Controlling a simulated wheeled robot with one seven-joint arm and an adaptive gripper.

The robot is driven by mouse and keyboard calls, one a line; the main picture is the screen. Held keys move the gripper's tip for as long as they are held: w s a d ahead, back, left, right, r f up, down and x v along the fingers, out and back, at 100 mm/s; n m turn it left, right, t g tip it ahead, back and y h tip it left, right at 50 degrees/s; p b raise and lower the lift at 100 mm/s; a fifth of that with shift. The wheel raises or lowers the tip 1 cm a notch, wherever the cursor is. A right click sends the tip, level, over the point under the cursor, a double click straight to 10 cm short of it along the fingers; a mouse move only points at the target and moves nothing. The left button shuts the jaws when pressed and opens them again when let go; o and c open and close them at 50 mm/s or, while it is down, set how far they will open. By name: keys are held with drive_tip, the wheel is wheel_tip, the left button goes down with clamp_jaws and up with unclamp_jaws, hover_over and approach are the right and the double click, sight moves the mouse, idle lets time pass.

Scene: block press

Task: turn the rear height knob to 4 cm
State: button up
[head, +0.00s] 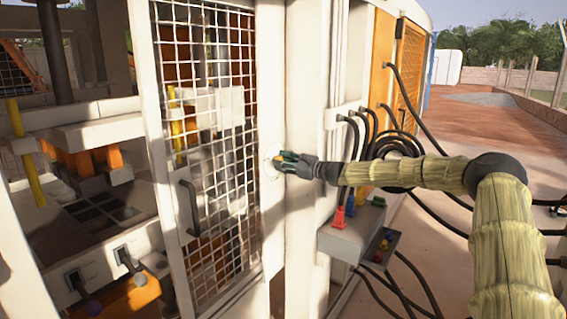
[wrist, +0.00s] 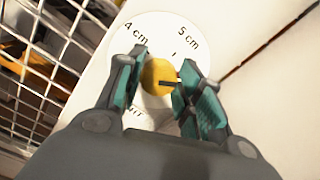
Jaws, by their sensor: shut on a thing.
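The height knob (wrist: 157,76) is a yellow round knob with a black pointer line, set on a white dial (wrist: 150,25). The dial reads "4 cm" at upper left and "5 cm" at upper right; lettering at the bottom is partly hidden by my gripper. The pointer line points to the right in the wrist view, toward the right finger. My gripper (wrist: 162,74) is shut on the knob, one teal-padded finger on each side. In the head view my gripper (head: 283,163) reaches the dial on the white post; the knob is mostly hidden there.
A mesh door (head: 215,130) with a dark handle (head: 190,208) stands left of the post. Right of it are black hoses (head: 400,143) and a grey connector box (head: 352,235), below my arm. Open paved ground lies far right.

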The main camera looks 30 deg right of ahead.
drive_tip(key=shift+d+r, duration=0.15)
drive_tip(key=shift+r, duration=0.05)
drive_tip(key=o, duration=0.9)
drive_tip(key=shift+w+f, duration=0.1)
drive_tip(key=shift+o, duration=0.6)
drive_tip(key=shift+f, duration=0.15)
drive_tip(key=v, duration=1.2)
drive_tip(key=shift+d, duration=0.25)
